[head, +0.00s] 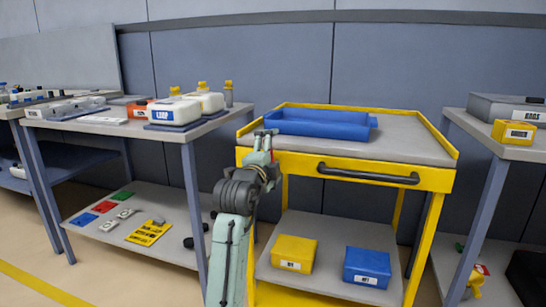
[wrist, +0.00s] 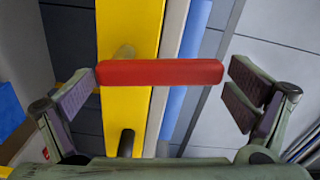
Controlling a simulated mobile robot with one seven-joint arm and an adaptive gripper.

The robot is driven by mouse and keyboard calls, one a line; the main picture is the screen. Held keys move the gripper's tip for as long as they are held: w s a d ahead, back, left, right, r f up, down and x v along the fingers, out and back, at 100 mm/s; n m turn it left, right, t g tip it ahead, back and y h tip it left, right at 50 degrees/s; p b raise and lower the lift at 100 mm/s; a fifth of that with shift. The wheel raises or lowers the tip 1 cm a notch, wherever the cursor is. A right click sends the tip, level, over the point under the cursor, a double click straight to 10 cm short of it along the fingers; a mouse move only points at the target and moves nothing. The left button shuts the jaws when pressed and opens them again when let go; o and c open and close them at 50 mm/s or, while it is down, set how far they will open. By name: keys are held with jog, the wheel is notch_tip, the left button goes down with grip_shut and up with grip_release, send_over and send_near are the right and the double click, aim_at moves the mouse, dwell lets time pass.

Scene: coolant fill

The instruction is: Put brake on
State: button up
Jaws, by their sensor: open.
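The brake shows as a red bar (wrist: 160,72) in the wrist view, lying across the yellow front corner of the cart. A small red part of it (head: 273,157) shows beside my fingers in the head view. My gripper (wrist: 160,84) is open, with one finger near each end of the red bar and gaps at both ends. In the head view my gripper (head: 264,144) is at the front left of the yellow cart (head: 436,179). My gripper and arm hide most of the brake there.
A blue tray (head: 318,124) lies on the cart top, and a black handle (head: 368,174) runs along its front. A yellow bin (head: 294,253) and a blue bin (head: 367,267) sit on its lower shelf. Benches stand left (head: 222,121) and right (head: 487,146).

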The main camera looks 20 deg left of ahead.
jog(key=s, duration=1.2)
jog(key=shift+a, duration=0.2)
